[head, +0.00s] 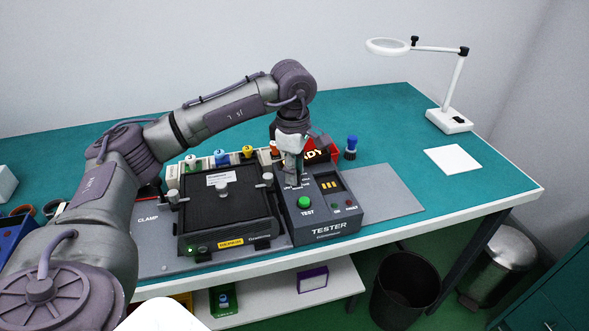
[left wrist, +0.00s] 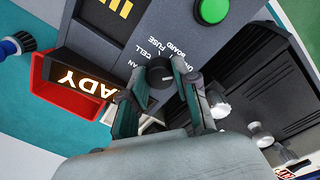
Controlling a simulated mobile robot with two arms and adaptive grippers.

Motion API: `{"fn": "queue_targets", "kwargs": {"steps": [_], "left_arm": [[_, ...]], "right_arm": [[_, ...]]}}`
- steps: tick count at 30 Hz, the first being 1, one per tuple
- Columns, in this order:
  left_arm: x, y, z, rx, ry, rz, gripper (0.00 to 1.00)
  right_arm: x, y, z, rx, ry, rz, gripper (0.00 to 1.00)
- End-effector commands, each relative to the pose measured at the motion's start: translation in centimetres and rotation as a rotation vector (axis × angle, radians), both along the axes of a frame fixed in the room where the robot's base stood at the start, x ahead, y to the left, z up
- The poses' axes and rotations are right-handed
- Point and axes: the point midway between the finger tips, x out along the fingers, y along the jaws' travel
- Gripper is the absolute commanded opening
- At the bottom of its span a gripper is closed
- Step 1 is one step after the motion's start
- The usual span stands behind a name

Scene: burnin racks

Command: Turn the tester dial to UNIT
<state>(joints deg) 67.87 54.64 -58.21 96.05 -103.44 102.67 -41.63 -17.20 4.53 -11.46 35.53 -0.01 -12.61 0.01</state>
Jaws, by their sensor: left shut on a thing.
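The grey tester (head: 330,229) stands on the bench near its front edge, with a green TEST button (head: 304,202) and a lit display (head: 330,184). In the left wrist view its black dial (left wrist: 159,73) sits on the panel beside printed labels, among them FUSE, CELL and BOARD; UNIT is partly legible. My left gripper (head: 293,178) points down onto the tester's rear left part and hides the dial in the head view. In the left wrist view the left gripper (left wrist: 158,76) is shut on the dial, a finger on either side. I cannot tell which label the dial points at.
A black clamp fixture (head: 225,215) stands directly left of the tester. A red-framed lit sign (head: 320,152) and a blue-topped part (head: 351,147) are behind. A grey mat (head: 395,193) lies clear to the right. A magnifier lamp (head: 448,120) stands at the back right.

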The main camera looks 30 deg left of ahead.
Motion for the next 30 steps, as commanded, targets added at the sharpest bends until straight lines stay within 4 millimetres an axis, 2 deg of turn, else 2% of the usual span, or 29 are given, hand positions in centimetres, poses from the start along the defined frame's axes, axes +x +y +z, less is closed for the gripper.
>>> {"fn": "queue_targets", "kwargs": {"steps": [4,5,9,20,25,30], "left_arm": [[0.1,0.1,0.2,0.000,-0.006,0.001,0.00],[0.1,0.1,0.2,0.000,-0.006,0.001,0.31],[0.1,0.0,0.2,0.001,-0.005,0.001,0.55],[0.0,0.0,0.4,0.000,-0.002,0.001,0.55],[0.0,0.0,2.8,0.001,-0.006,0.002,0.55],[-0.1,-0.1,6.6,0.000,-0.008,0.002,0.55]], "right_arm": [[0.0,0.0,0.0,0.000,0.000,0.000,0.40],[0.0,0.0,0.0,0.000,0.000,0.000,0.40],[0.0,0.0,0.0,-0.001,0.000,0.000,0.40],[0.1,-0.4,0.0,-0.005,-0.001,0.002,0.40],[0.0,-0.3,0.0,-0.003,-0.001,0.001,0.40],[0.0,-0.2,0.0,-0.002,0.000,0.001,0.40]]}}
